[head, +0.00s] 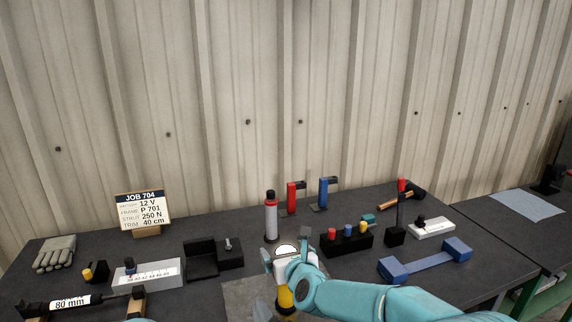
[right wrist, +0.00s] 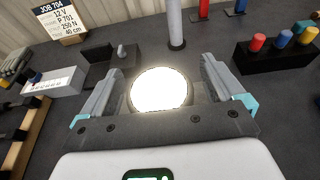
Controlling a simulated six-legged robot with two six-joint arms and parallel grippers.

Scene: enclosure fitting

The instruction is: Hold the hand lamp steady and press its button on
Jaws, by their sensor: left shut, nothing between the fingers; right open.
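The hand lamp (head: 285,299) stands with a yellow body at the bottom middle of the head view, largely covered by my right gripper. Its round face (right wrist: 160,91) is bright white and looks lit in the right wrist view. My right gripper (head: 287,254) is open around the lamp's head, one finger on each side; the right wrist view shows the fingers (right wrist: 158,73) apart, with contact unclear. I cannot make out the lamp's button.
A grey-red cylinder (head: 271,220) stands behind the lamp. A black block with coloured buttons (head: 348,240) is to the right, a black angled block (head: 202,258) to the left. A blue bar-shaped part (head: 425,262) lies farther right. A job sign (head: 142,211) stands at the back left.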

